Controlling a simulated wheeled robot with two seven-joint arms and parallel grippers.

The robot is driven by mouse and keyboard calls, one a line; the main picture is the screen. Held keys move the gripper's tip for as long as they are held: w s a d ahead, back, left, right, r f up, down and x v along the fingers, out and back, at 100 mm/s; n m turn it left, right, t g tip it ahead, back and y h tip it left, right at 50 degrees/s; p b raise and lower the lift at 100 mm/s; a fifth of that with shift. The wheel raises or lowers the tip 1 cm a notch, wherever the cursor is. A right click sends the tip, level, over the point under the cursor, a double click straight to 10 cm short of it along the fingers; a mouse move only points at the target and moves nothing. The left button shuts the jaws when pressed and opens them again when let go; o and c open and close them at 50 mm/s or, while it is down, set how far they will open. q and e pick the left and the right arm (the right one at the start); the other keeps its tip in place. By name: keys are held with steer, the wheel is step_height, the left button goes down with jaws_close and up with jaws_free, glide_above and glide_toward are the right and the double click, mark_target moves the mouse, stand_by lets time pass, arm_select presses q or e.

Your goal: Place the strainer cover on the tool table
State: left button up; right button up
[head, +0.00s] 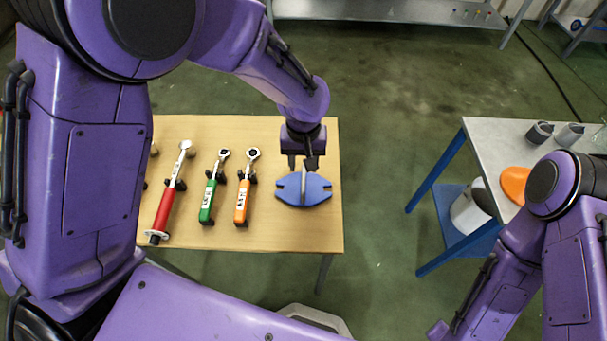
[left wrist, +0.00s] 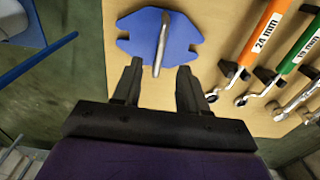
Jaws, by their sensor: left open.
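The strainer cover, a blue plate with notched sides and a grey upright handle (head: 315,190), lies on the wooden tool table (head: 290,235) near its right end. It also shows in the left wrist view (left wrist: 190,36). My left gripper (head: 303,165) is at the far edge of the cover, close to the handle. In the left wrist view its two fingers (left wrist: 158,78) are apart, with the near end of the handle between their tips. The fingers do not appear to press on the handle. My right gripper is not in view; only the right arm shows at the lower right.
Left of the cover stand an orange-handled wrench (head: 242,202), a green-handled wrench (head: 208,202) and a red-handled wrench (head: 165,207) in black holders. A grey table with blue legs (head: 485,140) at the right bears an orange item (head: 514,184) and grey cups. Floor lies between the tables.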

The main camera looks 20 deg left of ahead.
mark_target(303, 178)
arm_select(q)
step_height(303, 178, up, 4)
steer(key=shift+r, duration=0.2)
stand_by(0.3)
